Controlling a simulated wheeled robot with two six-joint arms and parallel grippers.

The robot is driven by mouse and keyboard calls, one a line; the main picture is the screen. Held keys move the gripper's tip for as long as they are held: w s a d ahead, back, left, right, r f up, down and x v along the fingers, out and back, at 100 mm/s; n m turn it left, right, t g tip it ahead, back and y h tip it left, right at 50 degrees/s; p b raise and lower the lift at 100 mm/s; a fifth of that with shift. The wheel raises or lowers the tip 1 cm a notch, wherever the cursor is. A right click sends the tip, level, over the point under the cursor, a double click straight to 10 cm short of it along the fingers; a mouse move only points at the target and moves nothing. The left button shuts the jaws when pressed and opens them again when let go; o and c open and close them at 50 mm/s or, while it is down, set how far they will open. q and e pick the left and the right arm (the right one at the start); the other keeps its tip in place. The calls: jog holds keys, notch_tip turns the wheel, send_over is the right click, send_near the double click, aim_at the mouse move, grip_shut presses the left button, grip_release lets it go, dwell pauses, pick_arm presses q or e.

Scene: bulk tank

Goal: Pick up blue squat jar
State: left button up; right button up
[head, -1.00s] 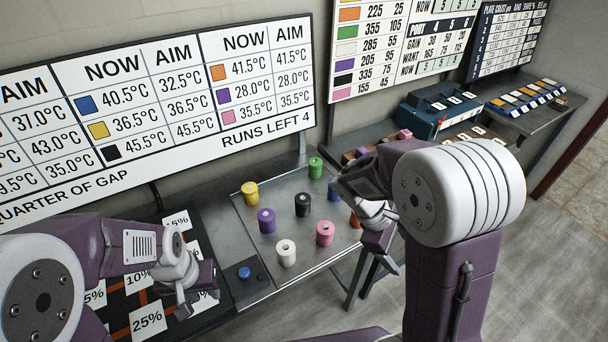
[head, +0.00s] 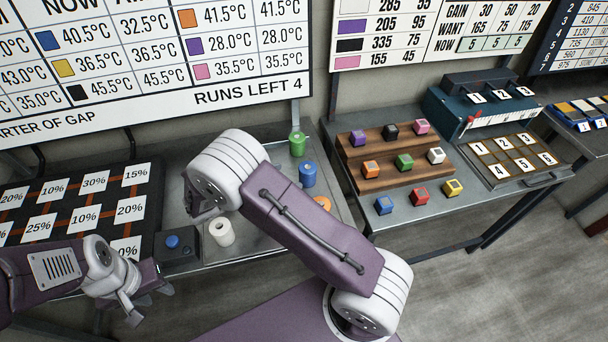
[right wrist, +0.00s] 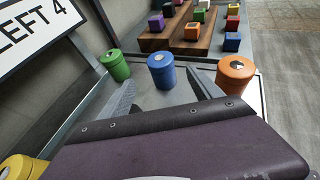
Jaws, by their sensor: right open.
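The blue squat jar (head: 308,174) stands upright on the grey metal tray (head: 262,254), between the green jar (head: 297,144) and the orange jar (head: 322,203). In the right wrist view the blue jar (right wrist: 161,73) stands just beyond my right gripper (right wrist: 164,92). Its two fingers are spread apart and empty, with the jar seen between them. In the head view my right gripper (head: 197,208) is partly hidden by its own arm, over the left part of the tray. My left gripper (head: 148,300) hangs at lower left; its jaw gap is unclear.
A white jar (head: 222,232) stands near the tray's front. A yellow jar (right wrist: 18,168) shows in the right wrist view. A box with a blue button (head: 172,242) sits left of the tray. A wooden stepped rack (head: 372,186) with coloured cubes stands on the right.

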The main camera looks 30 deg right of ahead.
aim_at(307, 167)
jog(key=x, duration=0.4)
jog(key=shift+s+d, duration=0.15)
jog(key=shift+d, duration=0.3)
jog(key=x, duration=0.5)
jog(key=shift+d+r, duration=0.1)
jog(key=shift+c, duration=1.2)
jog(key=c, duration=1.3)
jog(key=shift+r+p, duration=0.3)
jog(key=shift+r, duration=0.25)
jog(key=shift+c, duration=0.2)
jog(key=r, duration=0.4)
jog(key=shift+s+a, duration=0.2)
jog(key=shift+s, duration=0.2)
pick_arm(q)
jog(key=shift+s+d+r+p, duration=0.1)
jog(key=shift+d+r+p, duration=0.1)
jog(key=shift+r, duration=0.2)
jog(key=shift+d+r+p, duration=0.1)
jog(key=shift+r+p, duration=0.05)
jog(key=shift+r, duration=0.25)
pick_arm(e)
jog(key=s+a+r, duration=0.1)
jog(key=s+r, duration=0.5)
jog(key=s, duration=0.4)
jog(key=shift+s, duration=0.3)
